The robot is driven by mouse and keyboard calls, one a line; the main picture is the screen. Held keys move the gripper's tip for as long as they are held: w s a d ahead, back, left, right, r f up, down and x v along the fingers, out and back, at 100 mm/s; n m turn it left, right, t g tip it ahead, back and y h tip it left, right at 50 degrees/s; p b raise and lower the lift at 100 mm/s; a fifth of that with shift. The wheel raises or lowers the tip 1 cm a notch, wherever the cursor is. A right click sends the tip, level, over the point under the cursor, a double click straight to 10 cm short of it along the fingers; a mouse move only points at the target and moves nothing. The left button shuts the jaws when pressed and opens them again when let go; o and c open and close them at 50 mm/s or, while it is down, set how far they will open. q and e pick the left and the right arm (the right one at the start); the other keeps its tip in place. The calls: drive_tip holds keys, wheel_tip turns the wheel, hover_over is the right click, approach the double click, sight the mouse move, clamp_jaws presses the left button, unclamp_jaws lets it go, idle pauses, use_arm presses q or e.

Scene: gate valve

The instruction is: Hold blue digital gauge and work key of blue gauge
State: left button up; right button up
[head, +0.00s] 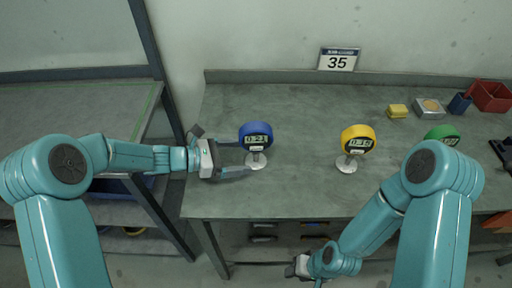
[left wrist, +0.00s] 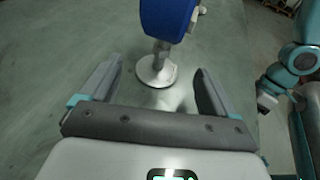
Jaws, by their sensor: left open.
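The blue digital gauge (head: 256,135) stands upright on a round pale base near the left end of the bench, its display facing me. A small pale key or label (head: 257,148) sits below its display; it is too small to make out. My left gripper (head: 234,158) is open, with its fingers pointing right toward the gauge's stand. In the left wrist view the blue gauge (left wrist: 167,18) and its base lie ahead, between the lines of the two open fingers (left wrist: 157,92). The gripper appears empty. My right gripper (head: 300,267) hangs low in front of the bench; its jaws are unclear.
A yellow gauge (head: 357,139) stands to the right on the bench (head: 300,190), and a green gauge (head: 441,134) is partly behind my right arm. A yellow sponge-like block (head: 397,111), a metal box (head: 429,108) and a red bin (head: 489,96) are at the back right. Bench between blue and yellow gauges is clear.

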sight(252, 161)
use_arm(q)
drive_tip(key=b+x, duration=0.1)
drive_tip(key=x, duration=0.2)
drive_tip(key=shift+w+d+f, duration=0.1)
drive_tip(key=shift+d+f, duration=0.1)
drive_tip(key=shift+d, duration=0.15)
drive_tip(key=shift+w+d+b, duration=0.15)
drive_tip(key=shift+d+b, duration=0.25)
use_arm(e)
drive_tip(key=shift+f, duration=1.1)
use_arm(q)
drive_tip(key=c, duration=1.5)
drive_tip(key=shift+c, duration=0.2)
use_arm(e)
clamp_jaws()
